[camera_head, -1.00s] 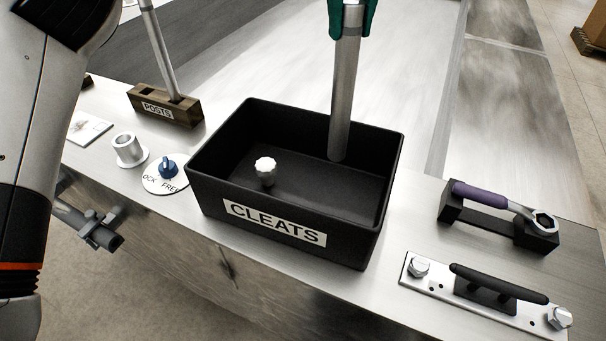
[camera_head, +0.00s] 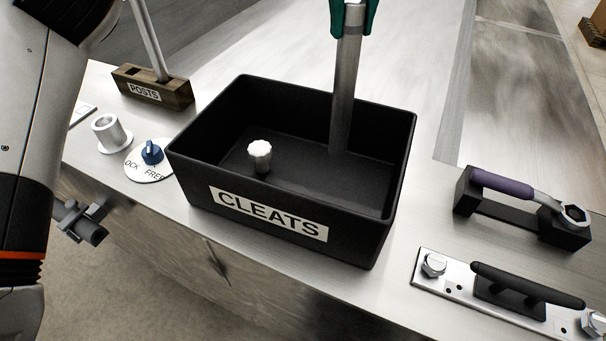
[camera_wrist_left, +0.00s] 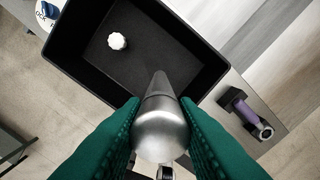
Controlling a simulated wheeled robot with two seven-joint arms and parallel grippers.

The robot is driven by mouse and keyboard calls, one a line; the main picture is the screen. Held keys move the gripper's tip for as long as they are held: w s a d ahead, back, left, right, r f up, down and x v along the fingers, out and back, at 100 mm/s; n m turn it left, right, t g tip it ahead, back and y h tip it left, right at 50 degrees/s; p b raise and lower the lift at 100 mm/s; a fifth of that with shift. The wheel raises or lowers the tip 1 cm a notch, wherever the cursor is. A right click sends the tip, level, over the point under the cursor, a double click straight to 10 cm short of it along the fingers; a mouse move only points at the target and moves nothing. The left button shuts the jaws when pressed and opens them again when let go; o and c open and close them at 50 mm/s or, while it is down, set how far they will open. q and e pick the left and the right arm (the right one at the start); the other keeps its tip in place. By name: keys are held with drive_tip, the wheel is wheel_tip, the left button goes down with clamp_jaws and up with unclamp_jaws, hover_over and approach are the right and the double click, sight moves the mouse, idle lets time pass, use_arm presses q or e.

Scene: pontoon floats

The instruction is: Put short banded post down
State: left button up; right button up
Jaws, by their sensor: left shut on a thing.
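My left gripper (camera_head: 353,14) has green fingers and is shut on the upper end of the short banded post (camera_head: 345,95). The post is a grey metal tube with a band near its top, held roughly upright. Its lower end shows within the outline of the black CLEATS bin (camera_head: 200,170); I cannot tell whether it touches the bin floor. In the left wrist view, the green fingers (camera_wrist_left: 160,140) press both sides of the post's rounded top (camera_wrist_left: 160,130), with the bin (camera_wrist_left: 75,62) beyond. My right gripper is not in view.
Left are the POSTS block (camera_head: 165,95) with another post (camera_head: 147,40), a metal socket (camera_head: 110,133) and a blue dial (camera_head: 152,152). Right are a purple-handled wrench (camera_head: 505,186) on its holder and a black cleat (camera_head: 525,285) on a plate.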

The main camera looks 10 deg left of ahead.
sight(344, 87)
use_arm(q)
drive_tip(key=f+p, duration=0.1)
drive_tip(key=f, duration=0.4)
drive_tip(key=shift+s+f, duration=0.2)
drive_tip(key=shift+w+f, duration=0.1)
drive_tip(key=shift+f, duration=0.6)
wheel_tip(344, 87, down, 2)
drive_tip(key=shift+f+p, duration=0.1)
drive_tip(key=shift+p, duration=0.35)
drive_tip(key=shift+f, duration=0.45)
drive_tip(key=shift+f, duration=0.2)
drive_tip(key=o, duration=1)
drive_tip(key=shift+r, duration=0.1)
